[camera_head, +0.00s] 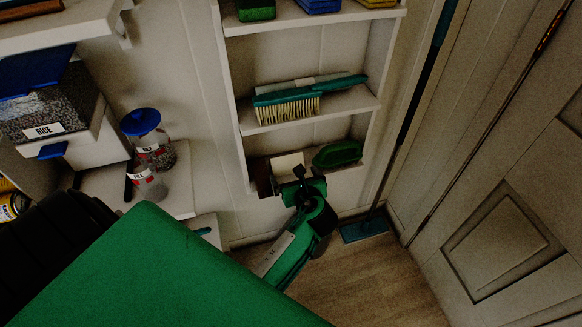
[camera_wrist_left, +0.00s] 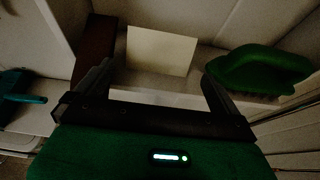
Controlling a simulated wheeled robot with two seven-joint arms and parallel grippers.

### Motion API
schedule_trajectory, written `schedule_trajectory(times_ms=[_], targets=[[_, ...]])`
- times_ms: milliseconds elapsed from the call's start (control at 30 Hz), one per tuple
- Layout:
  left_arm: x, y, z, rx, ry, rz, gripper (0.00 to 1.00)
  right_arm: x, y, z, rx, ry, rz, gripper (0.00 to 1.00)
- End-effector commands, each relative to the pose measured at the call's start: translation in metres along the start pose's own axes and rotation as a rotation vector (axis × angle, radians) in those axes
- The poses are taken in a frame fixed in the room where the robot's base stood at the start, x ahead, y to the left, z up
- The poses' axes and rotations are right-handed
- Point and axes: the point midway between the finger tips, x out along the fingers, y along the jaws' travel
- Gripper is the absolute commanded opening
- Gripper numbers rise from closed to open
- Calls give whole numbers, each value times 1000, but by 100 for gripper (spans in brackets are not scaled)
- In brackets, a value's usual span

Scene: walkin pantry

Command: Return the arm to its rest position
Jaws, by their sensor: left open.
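My left gripper (camera_head: 290,178) is in front of the lowest shelf of the narrow wall rack. In the left wrist view the two dark fingers (camera_wrist_left: 156,88) stand wide apart with nothing held between them. Beyond them on the shelf is a pale, flat-faced block or card (camera_wrist_left: 160,50), which also shows in the head view (camera_head: 288,164). The green forearm of my left arm hangs below the gripper. My right gripper is not in view.
A green brush (camera_head: 338,153) lies right of the gripper on the same shelf, and a brown object (camera_wrist_left: 95,45) stands left. A teal brush (camera_head: 308,100) lies one shelf up. A broom (camera_head: 364,230) stands near the door (camera_head: 500,240). Jars (camera_head: 150,150) and a rice bin (camera_head: 60,145) are left.

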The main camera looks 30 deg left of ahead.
Motion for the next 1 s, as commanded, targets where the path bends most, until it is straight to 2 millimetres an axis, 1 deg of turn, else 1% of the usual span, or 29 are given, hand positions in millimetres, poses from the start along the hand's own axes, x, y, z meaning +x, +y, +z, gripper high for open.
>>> schedule_trajectory(times_ms=[33, 200, 300, 400, 567, 800, 867, 967, 1000], targets=[[-14, 0, 2, -1, 0, -1, 100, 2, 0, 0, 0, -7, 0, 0], [-52, 0, 4, 0, -4, -1, 100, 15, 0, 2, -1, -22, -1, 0], [-68, -1, 4, 0, -7, -2, 100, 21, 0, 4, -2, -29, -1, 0], [-79, -1, 4, 0, -8, -3, 100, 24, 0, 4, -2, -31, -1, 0], [-86, -1, 5, 0, -11, -2, 100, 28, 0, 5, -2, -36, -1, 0], [-86, 1, 2, -21, -1, -3, 100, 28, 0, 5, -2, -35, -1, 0], [-85, 4, -4, -66, 22, -6, 100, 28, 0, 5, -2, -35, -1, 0], [-84, 15, -19, -215, 91, -8, 100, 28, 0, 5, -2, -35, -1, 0], [-84, 21, -28, -295, 131, -5, 100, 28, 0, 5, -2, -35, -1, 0]])
